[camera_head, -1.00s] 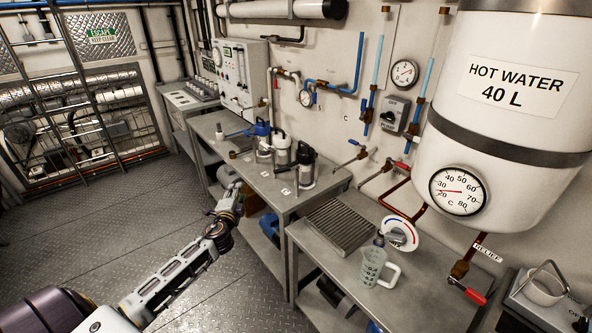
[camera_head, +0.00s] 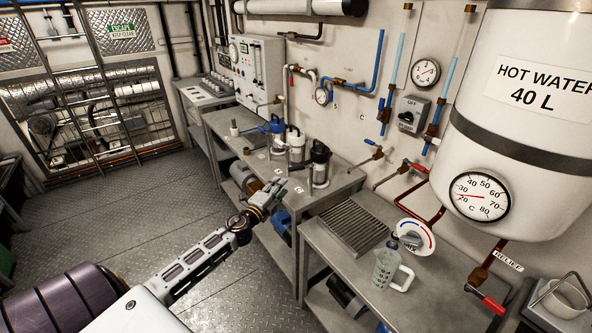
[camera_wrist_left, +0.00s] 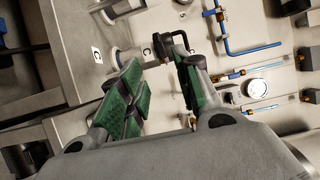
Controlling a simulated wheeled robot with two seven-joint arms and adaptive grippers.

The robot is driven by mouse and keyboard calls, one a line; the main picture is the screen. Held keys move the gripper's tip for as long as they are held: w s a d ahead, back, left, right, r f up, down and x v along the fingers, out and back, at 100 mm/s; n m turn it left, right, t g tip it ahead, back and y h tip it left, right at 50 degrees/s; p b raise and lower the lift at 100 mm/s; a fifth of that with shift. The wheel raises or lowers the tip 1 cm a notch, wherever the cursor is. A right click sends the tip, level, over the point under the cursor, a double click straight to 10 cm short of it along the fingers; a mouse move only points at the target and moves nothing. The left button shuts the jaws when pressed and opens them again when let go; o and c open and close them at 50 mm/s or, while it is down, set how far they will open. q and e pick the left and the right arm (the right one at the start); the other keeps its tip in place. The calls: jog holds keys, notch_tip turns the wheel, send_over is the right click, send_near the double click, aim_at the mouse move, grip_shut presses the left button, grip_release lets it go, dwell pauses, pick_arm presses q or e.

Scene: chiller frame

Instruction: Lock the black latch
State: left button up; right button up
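A canister with a black top and black handle (camera_head: 320,152) stands upright on the steel bench at the right end of a short row. I cannot make out a separate latch on it. In the left wrist view a black part with a bent handle (camera_wrist_left: 164,44) shows just beyond my fingertips. My left gripper (camera_head: 278,188) is in front of the bench edge, left of and below the canister. In the left wrist view its green-padded fingers (camera_wrist_left: 158,68) are apart with nothing clearly held. My right gripper is out of view.
Two more canisters, one with a blue top (camera_head: 276,136) and one pale (camera_head: 295,145), stand left of the black-topped one. A grated drain (camera_head: 352,230) and a clear jug (camera_head: 387,268) are on the nearer bench. The floor (camera_head: 130,215) at left is clear.

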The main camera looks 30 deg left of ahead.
aim_at(294, 170)
pick_arm(q)
jog(key=shift+w, duration=0.1)
dwell(0.3)
jog(key=shift+w+a, duration=0.15)
jog(key=shift+w, duration=2.1)
jog(key=shift+w+a, duration=0.2)
jog(key=shift+w, duration=2.05)
jog(key=shift+w+a, duration=0.15)
jog(key=shift+w, duration=2.1)
grip_shut()
